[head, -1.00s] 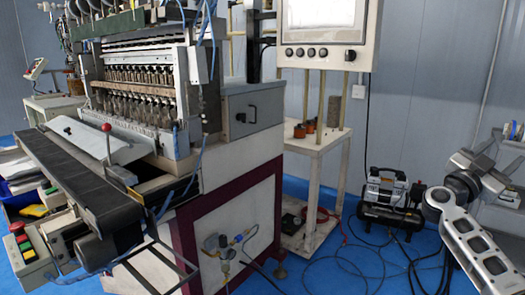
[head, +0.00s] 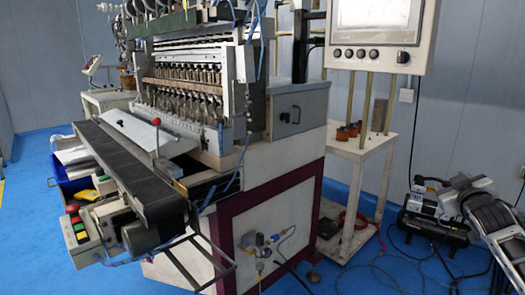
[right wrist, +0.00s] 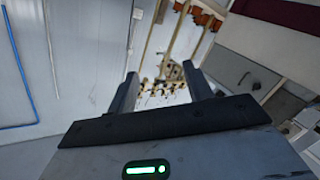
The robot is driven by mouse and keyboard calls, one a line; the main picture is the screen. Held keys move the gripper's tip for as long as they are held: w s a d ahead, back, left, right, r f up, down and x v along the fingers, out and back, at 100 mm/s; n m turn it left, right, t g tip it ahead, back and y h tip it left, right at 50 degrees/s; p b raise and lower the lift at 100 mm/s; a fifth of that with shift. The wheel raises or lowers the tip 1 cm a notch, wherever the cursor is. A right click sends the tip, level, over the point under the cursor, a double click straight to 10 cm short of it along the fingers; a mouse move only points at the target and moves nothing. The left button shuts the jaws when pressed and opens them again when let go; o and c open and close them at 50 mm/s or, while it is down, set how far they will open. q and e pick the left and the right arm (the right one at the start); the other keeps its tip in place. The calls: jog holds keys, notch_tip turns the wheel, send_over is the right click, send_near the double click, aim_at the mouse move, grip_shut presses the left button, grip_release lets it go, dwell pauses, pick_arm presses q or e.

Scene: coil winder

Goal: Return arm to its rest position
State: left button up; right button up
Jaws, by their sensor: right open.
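My right arm (head: 490,205) shows at the right edge of the head view, in front of the compressor; its gripper cannot be made out clearly there. In the right wrist view my right gripper (right wrist: 160,74) has its two dark fingers spread wide apart, with nothing between them. Beyond the fingers a tan frame or stand (right wrist: 172,45) appears tilted, at a distance. My left gripper and left arm are not in the head view.
The coil winder (head: 265,195) fills the middle, its dark belt (head: 125,175) jutting forward left. A control screen (head: 375,25) and white stand (head: 350,150) are behind it. An air compressor (head: 425,210) sits by my right arm. Hoses lie on the blue floor (head: 395,270).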

jog(key=s+a+f+n+g+y, duration=0.1)
jog(key=s+a+f+y, duration=0.3)
jog(key=a+f, duration=0.65)
jog(key=s+a+f+n+g+y, duration=0.1)
jog(key=s+a+f+y, duration=0.1)
jog(key=s+a+f, duration=0.7)
jog(key=s+a+f+m+g+y, duration=0.1)
jog(key=s+a+f, duration=0.2)
jog(key=s+a, duration=0.5)
jog(key=s+a+f+m+g+y+p, duration=0.1)
jog(key=s+a+f+g+y, duration=0.1)
jog(key=s+a, duration=0.7)
jog(key=s+f, duration=0.1)
jog(key=s, duration=0.3)
jog(key=shift+a+f+p, duration=0.2)
jog(key=shift+p, duration=0.1)
jog(key=shift+w, duration=0.1)
